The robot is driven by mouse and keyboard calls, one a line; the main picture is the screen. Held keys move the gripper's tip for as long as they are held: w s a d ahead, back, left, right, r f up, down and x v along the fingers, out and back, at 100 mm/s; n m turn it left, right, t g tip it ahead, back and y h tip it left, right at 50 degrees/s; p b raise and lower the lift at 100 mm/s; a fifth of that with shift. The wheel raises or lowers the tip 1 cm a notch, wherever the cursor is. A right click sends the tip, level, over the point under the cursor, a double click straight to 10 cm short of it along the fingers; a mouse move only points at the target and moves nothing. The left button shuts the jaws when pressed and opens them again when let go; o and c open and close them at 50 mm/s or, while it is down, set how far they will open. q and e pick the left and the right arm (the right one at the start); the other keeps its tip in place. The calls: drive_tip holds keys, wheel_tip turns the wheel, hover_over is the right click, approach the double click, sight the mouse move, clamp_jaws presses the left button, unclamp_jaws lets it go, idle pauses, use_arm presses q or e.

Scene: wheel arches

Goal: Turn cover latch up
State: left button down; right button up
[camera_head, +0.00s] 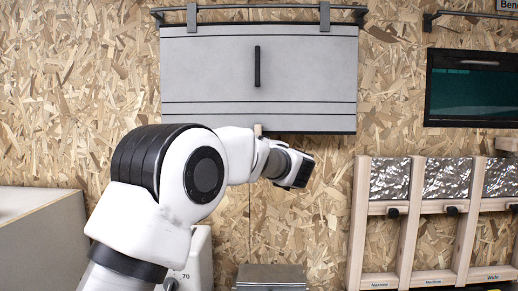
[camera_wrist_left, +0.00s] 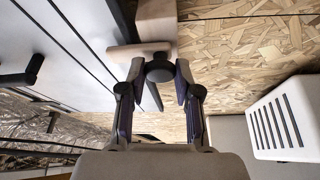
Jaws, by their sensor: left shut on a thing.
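The grey cover (camera_head: 210,65) hangs flat on the wall and has a black upright handle (camera_head: 257,66). A small wooden piece (camera_head: 257,129) shows at its lower edge, just above my left arm. In the left wrist view, the latch is a pale wooden bar (camera_wrist_left: 128,52) with a dark round knob (camera_wrist_left: 159,69), beside a wooden block (camera_wrist_left: 156,22). The bar reaches over the edge of the cover (camera_wrist_left: 75,50). My left gripper (camera_wrist_left: 160,75) is shut on the latch, with the knob between its fingertips. My arm hides this grip in the head view. My right gripper is not in view.
A wooden rack (camera_head: 357,215) with several foil-fronted bins stands at the right. A dark green-fronted cabinet (camera_head: 472,88) hangs above it. A grey box (camera_head: 272,277) is low in the middle, and a pale bench (camera_head: 40,245) is at the left.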

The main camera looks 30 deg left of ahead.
use_arm(q)
drive_tip(key=shift+f, duration=0.1)
idle(0.4)
drive_tip(key=c, duration=0.8)
unclamp_jaws()
drive_tip(key=v, duration=1.2)
drive_tip(key=shift+a, duration=0.1)
